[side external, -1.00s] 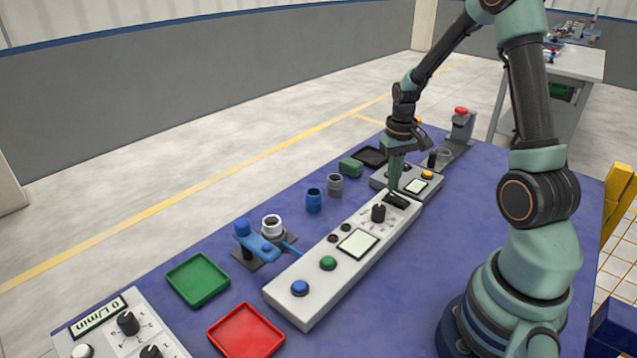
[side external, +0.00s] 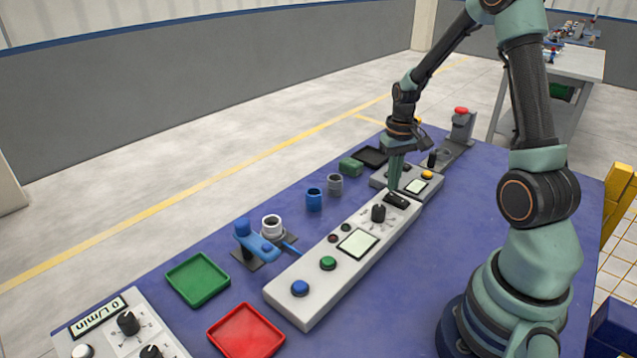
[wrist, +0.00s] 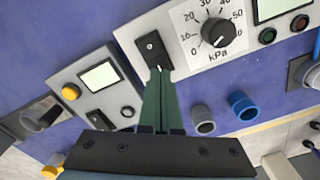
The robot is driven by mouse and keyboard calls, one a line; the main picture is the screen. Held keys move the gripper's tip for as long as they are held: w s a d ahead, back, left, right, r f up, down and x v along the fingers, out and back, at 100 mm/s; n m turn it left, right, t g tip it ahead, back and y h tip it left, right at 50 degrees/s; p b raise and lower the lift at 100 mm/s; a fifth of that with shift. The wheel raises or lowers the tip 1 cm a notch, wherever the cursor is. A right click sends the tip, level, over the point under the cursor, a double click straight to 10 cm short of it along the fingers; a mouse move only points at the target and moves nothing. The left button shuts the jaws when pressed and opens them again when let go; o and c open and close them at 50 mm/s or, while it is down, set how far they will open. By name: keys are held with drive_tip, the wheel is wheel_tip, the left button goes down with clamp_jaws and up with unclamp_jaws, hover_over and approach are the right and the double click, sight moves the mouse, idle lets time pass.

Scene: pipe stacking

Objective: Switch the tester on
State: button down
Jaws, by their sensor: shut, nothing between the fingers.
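The tester is a long light-grey panel (side external: 318,287) with a kPa dial (wrist: 216,32), a pale blank screen (side external: 358,243), a green button (side external: 328,263) and a blue button (side external: 300,287). Its black rocker switch (side external: 398,201) sits at the far end, beyond the dial; it also shows in the wrist view (wrist: 152,47). My gripper (side external: 392,189) points down with its green fingers shut and empty. In the wrist view its tips (wrist: 160,72) are at the near end of the switch. I cannot tell whether they touch it.
A smaller panel (side external: 378,180) with a yellow button stands just beyond the tester. Blue and grey pipe pieces (side external: 314,200) stand to the left. Green (side external: 171,276) and red (side external: 212,331) trays and a flow panel (side external: 83,349) are nearer the camera.

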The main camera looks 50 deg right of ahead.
sight(390, 195)
drive_tip(key=shift+f, duration=1)
idle(0.8)
drive_tip(key=shift+r, duration=3.55)
drive_tip(key=s+a+r+n+t, duration=0.2)
drive_tip(key=a+r, duration=0.4)
drive_tip(key=a, duration=0.4)
drive_tip(key=s+a+r+n+t, duration=0.2)
drive_tip(key=a+r, duration=0.5)
drive_tip(key=a, duration=0.4)
drive_tip(key=shift+a+n+t, duration=0.3)
drive_tip(key=shift+n+t, duration=0.5)
drive_tip(key=shift+n, duration=0.2)
